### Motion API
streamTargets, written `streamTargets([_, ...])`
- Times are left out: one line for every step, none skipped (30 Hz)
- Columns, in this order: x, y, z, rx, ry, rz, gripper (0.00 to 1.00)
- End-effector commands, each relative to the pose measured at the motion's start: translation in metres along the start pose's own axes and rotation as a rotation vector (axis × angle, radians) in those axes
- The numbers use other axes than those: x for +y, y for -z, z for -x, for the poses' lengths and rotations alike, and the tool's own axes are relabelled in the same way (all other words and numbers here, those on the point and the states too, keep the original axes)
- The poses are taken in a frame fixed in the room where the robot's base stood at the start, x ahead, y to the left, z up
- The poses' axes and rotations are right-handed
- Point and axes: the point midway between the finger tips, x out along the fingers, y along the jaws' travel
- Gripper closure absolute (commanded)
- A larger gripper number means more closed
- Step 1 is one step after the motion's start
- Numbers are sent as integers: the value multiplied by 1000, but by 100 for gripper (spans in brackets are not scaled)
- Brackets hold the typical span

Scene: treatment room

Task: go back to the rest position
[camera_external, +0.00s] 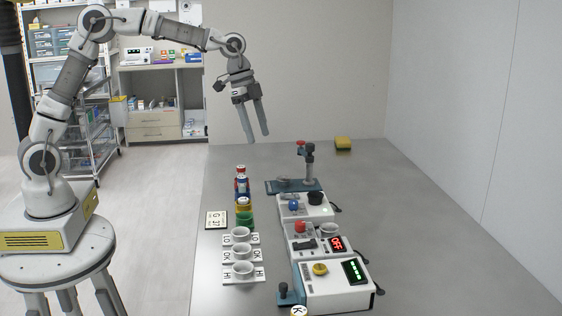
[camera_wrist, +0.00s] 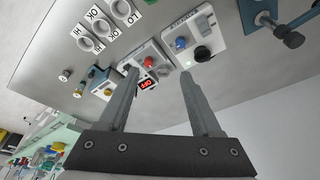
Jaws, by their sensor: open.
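My gripper (camera_external: 256,122) hangs in the air above the far part of the grey table (camera_external: 420,240), fingers pointing down. Its two fingers are apart, and nothing shows between them. The wrist view also shows the gripper (camera_wrist: 160,80) with spread, empty fingers. My arm reaches from its base on the round stool at the left, raised over the table's far left side. The gripper touches nothing on the table.
Below stand a blue press-like stand (camera_external: 309,165), several white devices with knobs (camera_external: 335,285), labelled white cups (camera_external: 241,252) and coloured jars (camera_external: 243,200). The table's right side is clear. Shelves (camera_external: 160,90) stand behind.

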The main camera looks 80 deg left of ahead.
Motion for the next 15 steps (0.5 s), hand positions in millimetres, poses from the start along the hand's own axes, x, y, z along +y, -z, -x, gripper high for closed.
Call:
streamTargets([17,0,14,-17,23,10,34])
streamTargets([25,0,20,-26,35,22,34])
streamTargets([37,-2,28,-35,52,39,34])
streamTargets([45,-4,34,-41,64,51,34])
streamTargets([53,-6,40,-46,77,65,34])
streamTargets([64,-9,48,-52,92,83,34])
streamTargets([72,-12,54,-55,104,99,34])
streamTargets([80,-14,59,-57,116,114,34])
streamTargets([91,-19,67,-59,132,135,34])
streamTargets([99,-22,72,-59,143,150,34])
streamTargets([106,-26,77,-59,155,168,34])
streamTargets([117,-32,84,-56,170,191,34])
streamTargets([124,-36,89,-53,180,209,34])
streamTargets([132,-41,93,-49,190,226,34])
streamTargets([142,-47,99,-43,203,251,34])
